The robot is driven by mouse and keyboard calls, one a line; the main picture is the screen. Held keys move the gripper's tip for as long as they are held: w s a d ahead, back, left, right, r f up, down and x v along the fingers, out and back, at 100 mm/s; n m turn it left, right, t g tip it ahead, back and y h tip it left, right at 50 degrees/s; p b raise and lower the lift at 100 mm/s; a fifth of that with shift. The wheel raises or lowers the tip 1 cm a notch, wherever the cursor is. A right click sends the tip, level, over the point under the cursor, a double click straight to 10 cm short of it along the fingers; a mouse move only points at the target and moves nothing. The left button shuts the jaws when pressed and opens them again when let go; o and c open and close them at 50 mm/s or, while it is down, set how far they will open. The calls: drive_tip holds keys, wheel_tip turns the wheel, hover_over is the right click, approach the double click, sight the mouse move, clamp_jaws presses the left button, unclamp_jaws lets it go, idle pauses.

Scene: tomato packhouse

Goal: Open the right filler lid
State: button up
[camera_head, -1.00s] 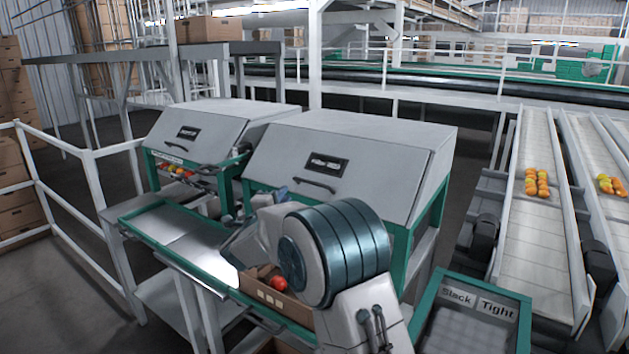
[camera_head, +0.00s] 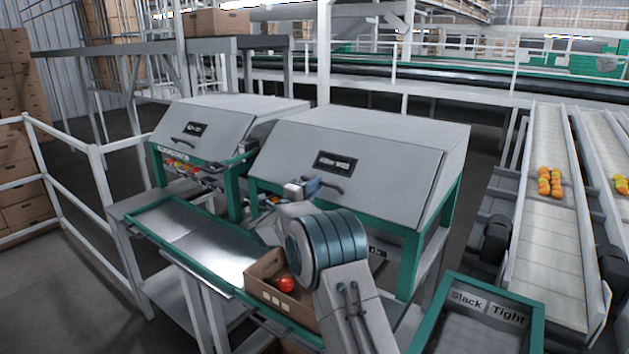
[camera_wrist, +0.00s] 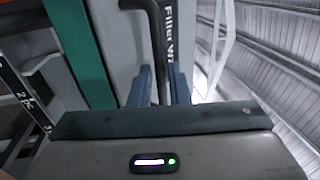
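The right filler lid (camera_head: 392,160) is a large grey sloped panel, closed, with a dark display on its front. Its dark bar handle (camera_head: 333,188) lies below the display; in the wrist view the handle (camera_wrist: 158,35) runs down between my fingers. My gripper (camera_head: 308,187) is at the left end of the handle, in front of the lid. In the wrist view, the two blue-grey fingertips of my gripper (camera_wrist: 160,80) stand on either side of the bar. Whether they press on it cannot be told. Lettering beginning "Filler" shows beside the handle.
The left filler lid (camera_head: 204,130) is closed. A tray marked "Slack" and "Tight" (camera_head: 480,335) is at the lower right. Conveyors (camera_head: 545,225) run along the right; a white railing (camera_head: 75,150) stands left.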

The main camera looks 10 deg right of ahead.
drive_tip(key=shift+x, duration=1.35)
